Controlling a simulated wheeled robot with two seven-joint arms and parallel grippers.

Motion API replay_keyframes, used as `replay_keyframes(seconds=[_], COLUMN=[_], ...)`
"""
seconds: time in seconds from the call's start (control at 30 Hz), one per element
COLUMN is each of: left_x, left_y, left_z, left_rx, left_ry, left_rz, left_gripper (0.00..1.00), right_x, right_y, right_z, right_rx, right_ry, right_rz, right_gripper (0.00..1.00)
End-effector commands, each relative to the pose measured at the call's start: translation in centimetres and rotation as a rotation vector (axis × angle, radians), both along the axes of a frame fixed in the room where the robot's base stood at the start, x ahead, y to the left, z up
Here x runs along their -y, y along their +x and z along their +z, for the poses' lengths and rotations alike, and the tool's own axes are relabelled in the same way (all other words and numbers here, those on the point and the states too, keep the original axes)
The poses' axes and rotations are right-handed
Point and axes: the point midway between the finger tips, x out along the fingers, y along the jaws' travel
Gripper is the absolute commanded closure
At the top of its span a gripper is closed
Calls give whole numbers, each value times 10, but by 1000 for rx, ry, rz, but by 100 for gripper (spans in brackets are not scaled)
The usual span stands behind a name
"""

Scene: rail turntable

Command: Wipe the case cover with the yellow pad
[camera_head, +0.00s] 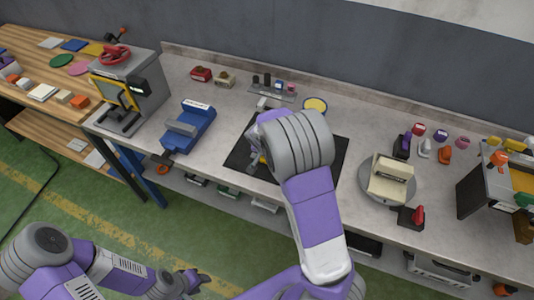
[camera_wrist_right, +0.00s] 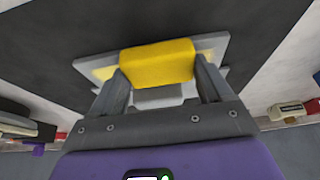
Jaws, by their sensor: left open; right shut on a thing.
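The yellow pad (camera_wrist_right: 157,63) is between the fingers of my right gripper (camera_wrist_right: 158,74), which is shut on it. A light grey flat plate (camera_wrist_right: 212,44), apparently the case cover, lies behind the pad in the wrist view, with a yellowish patch at its left. I cannot tell whether pad and plate touch. In the head view my right arm hides the plate; only a bit of yellow (camera_head: 262,159) shows by the right gripper (camera_head: 256,163) over the black mat (camera_head: 240,158). My left gripper (camera_head: 193,281) is open and empty, low over the floor in front of the bench.
A blue device (camera_head: 190,128) stands left of the mat, and a grey machine with a red wheel (camera_head: 145,90) further left. A round turntable (camera_head: 412,193) bearing a cream block (camera_head: 388,181) is right of the mat. Small items line the back. Bare bench lies around the mat.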

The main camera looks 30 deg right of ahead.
Motion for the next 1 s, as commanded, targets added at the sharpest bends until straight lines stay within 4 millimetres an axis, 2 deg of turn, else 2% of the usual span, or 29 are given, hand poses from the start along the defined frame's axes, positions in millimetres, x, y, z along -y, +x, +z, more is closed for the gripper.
replay_keyframes(seconds=[0.13, 0.6, 1.0], left_x=[0, 0, 0], left_y=[0, 0, 0], left_z=[-2, -2, -3], left_rx=[0, 0, 0], left_ry=[0, 0, 0], left_rz=[0, 0, 0], left_gripper=[57, 57, 57], right_x=[8, 12, 27], right_y=[-11, -14, -31], right_z=[-2, 0, 2], right_rx=[-9, -6, -2], right_ry=[-1, -1, -1], right_rz=[-4, -3, -2], right_gripper=[46, 46, 46])
